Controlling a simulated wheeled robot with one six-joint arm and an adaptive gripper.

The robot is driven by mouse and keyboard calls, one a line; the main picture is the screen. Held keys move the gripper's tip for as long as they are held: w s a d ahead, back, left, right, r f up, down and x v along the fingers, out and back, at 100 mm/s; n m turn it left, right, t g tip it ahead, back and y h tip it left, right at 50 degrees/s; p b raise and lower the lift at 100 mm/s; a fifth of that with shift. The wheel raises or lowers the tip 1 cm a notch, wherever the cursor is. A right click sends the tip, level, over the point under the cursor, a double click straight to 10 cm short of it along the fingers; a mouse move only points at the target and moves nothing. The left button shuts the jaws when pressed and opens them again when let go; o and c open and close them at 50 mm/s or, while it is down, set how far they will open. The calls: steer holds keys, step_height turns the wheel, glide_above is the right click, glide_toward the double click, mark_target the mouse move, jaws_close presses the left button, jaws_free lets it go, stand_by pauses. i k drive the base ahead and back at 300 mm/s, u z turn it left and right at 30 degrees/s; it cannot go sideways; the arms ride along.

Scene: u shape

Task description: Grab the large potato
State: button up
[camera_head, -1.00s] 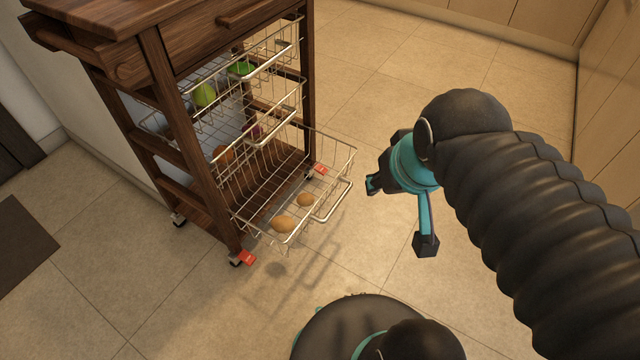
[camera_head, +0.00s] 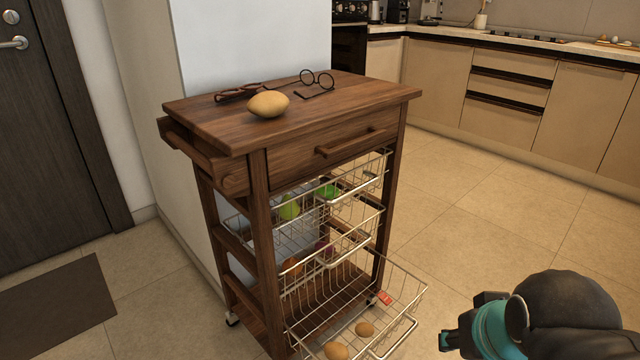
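A large tan potato (camera_head: 268,104) lies on the wooden top of a kitchen cart (camera_head: 330,98). Two smaller-looking potatoes, one near the front (camera_head: 337,349) and one behind it (camera_head: 365,329), lie in the cart's pulled-out bottom wire basket (camera_head: 408,290). My gripper (camera_head: 447,342) is at the lower right, right of the bottom basket and well below the cart top. One finger shows; the other is cut off by the lower picture edge. The earlier frame shows both fingers spread wide with nothing between them.
Dark sunglasses (camera_head: 238,92) and round glasses (camera_head: 316,80) lie behind and beside the large potato. The wire baskets hold a green pear (camera_head: 289,207) and a green item (camera_head: 328,191). A white wall (camera_head: 250,45) stands behind the cart. Floor to the right is clear.

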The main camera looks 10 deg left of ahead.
mark_target(271, 103)
steer(key=z, duration=2)
steer(key=k, duration=1.45)
steer(key=u, duration=2.4)
steer(key=i, duration=0.5)
